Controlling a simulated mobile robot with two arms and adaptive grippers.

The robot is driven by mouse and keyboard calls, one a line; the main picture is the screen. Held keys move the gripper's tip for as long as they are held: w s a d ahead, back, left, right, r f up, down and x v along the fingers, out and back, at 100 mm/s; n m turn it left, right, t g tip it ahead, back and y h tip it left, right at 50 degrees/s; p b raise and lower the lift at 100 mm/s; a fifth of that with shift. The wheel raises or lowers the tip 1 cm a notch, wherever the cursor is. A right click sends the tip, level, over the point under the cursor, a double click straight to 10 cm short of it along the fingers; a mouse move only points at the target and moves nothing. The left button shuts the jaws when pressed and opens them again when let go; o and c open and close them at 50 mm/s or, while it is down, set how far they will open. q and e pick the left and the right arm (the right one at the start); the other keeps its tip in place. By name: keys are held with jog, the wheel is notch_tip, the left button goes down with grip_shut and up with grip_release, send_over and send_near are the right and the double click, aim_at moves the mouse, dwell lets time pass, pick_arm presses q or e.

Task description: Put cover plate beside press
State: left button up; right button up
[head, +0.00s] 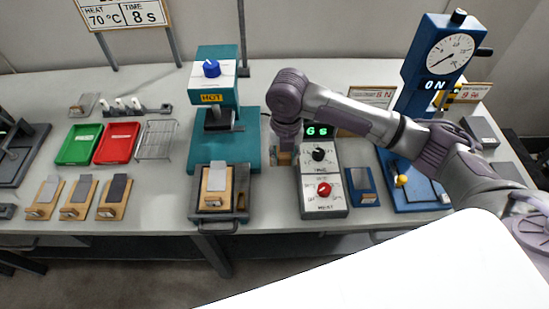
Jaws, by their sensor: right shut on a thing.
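My right gripper (287,143) points down between the teal press and the grey control box, mostly hidden by its own wrist. The teal press (250,140), with a blue knob and a "HOT" label, stands just left of the gripper. A wooden block with a grey strip (217,178) lies on the dark tray in front of it. A blue press (424,65) with a dial gauge reads "ON" at the right. My left gripper is not in view.
The grey control box (321,180) shows "6s" right of the gripper. A blue block (362,188) lies beside it. Green (80,144) and red (117,143) trays, a wire rack (157,139) and several wooden blocks (114,196) are at left. The table between rack and teal press is clear.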

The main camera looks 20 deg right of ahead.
jog(key=w+f, duration=0.1)
jog(key=w+a+f, duration=0.1)
jog(key=w, duration=0.1)
jog(key=shift+w+a+f, duration=0.2)
jog(key=shift+w+f, duration=0.2)
jog(key=shift+f, duration=0.05)
notch_tip(320, 180, down, 3)
jog(key=shift+s+f+p, duration=0.1)
jog(key=shift+p, duration=0.55)
jog(key=shift+f, duration=0.25)
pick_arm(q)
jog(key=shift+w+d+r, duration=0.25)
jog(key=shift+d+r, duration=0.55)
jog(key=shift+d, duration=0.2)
pick_arm(e)
jog(key=shift+f, duration=0.65)
jog(key=o, duration=1)
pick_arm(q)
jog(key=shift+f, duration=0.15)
pick_arm(e)
jog(key=shift+o, duration=0.2)
